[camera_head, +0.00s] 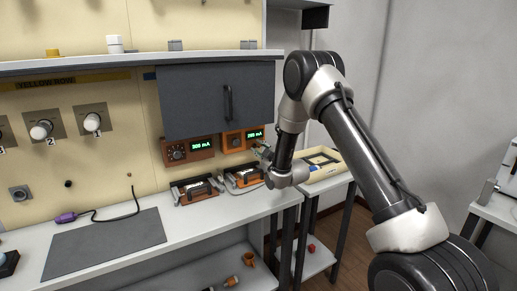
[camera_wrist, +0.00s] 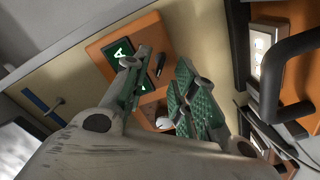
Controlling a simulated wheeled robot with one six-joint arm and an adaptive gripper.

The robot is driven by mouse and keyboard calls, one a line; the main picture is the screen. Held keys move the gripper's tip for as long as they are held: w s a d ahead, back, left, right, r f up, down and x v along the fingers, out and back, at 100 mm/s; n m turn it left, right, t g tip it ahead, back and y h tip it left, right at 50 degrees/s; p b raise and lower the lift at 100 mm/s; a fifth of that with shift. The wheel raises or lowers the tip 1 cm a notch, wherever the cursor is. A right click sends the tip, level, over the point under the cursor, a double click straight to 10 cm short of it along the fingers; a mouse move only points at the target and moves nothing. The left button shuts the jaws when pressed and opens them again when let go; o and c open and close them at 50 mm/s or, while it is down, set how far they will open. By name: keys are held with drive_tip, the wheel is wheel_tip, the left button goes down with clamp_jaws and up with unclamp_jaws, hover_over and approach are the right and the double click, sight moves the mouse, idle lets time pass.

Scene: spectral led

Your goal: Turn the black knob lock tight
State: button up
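Two orange-brown meter panels are on the wall in the head view: the left panel (camera_head: 203,147) has a green display reading about 900 mA and a round black knob (camera_head: 177,153). The right panel (camera_head: 230,146) reads about 260 mA. My gripper (camera_head: 262,152) is by its right end. In the wrist view, my gripper (camera_wrist: 166,92) has its green-padded fingers apart, in front of an orange panel (camera_wrist: 148,27). A small black stub (camera_wrist: 161,62), possibly the knob lock, shows between the fingertips; I cannot tell contact. The fingers hide part of the panel and display.
Below the panels, two orange-brown boxes with black handles, left (camera_head: 196,189) and right (camera_head: 243,176), sit on the white bench. A grey cabinet (camera_head: 217,98) hangs above. A wooden tray (camera_head: 321,165) is at right. A grey mat (camera_head: 103,244) lies at left.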

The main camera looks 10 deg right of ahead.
drive_tip(key=shift+x, duration=0.9)
clamp_jaws()
drive_tip(key=shift+m, duration=0.3)
drive_tip(key=m, duration=1.2)
drive_tip(key=d+m, duration=0.1)
drive_tip(key=m, duration=0.6)
drive_tip(key=shift+w, duration=0.1)
drive_tip(key=shift+m, duration=0.3)
